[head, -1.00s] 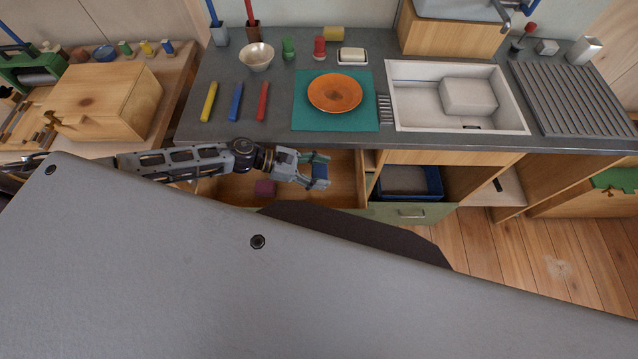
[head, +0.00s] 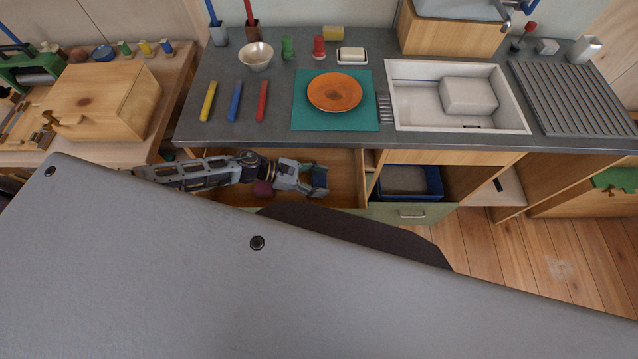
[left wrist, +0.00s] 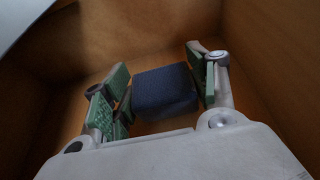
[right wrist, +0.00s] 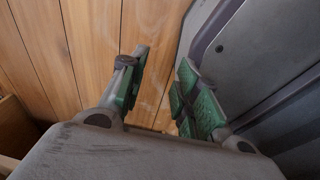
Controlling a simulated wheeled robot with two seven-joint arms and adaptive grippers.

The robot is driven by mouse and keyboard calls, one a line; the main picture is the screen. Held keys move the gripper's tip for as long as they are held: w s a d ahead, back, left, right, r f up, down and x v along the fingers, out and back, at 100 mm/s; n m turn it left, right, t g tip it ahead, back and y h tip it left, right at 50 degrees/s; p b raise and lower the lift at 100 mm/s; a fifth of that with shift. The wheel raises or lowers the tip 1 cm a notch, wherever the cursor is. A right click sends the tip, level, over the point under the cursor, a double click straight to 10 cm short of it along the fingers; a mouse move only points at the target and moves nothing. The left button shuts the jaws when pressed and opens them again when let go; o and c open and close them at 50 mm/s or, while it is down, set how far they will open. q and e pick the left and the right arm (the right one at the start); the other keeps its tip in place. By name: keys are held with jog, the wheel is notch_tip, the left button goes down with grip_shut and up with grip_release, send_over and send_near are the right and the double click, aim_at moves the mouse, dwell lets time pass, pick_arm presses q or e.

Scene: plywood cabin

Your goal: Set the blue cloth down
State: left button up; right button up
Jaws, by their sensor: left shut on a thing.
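The blue cloth (left wrist: 165,92) is a dark blue folded block between the fingers of my left gripper (left wrist: 160,95) in the left wrist view. In the head view my left gripper (head: 314,178) is inside the open wooden drawer (head: 345,170) below the counter, shut on the cloth (head: 321,181). Wooden drawer walls surround it in the wrist view; whether the cloth touches the drawer floor cannot be told. My right gripper (right wrist: 160,95) is open and empty in the right wrist view, above the plank floor, and hidden in the head view.
A dark red item (head: 263,188) lies in the drawer beside my left arm, partly hidden. The counter edge (head: 400,144) runs just above the drawer. A blue tray (head: 433,181) sits in the compartment to the right. My grey body covers the lower picture.

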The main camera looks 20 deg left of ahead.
pick_arm(q)
jog(key=shift+f, duration=1.05)
pick_arm(e)
jog(key=shift+s+f, duration=0.15)
jog(key=shift+s, duration=0.4)
jog(key=shift+w, duration=0.15)
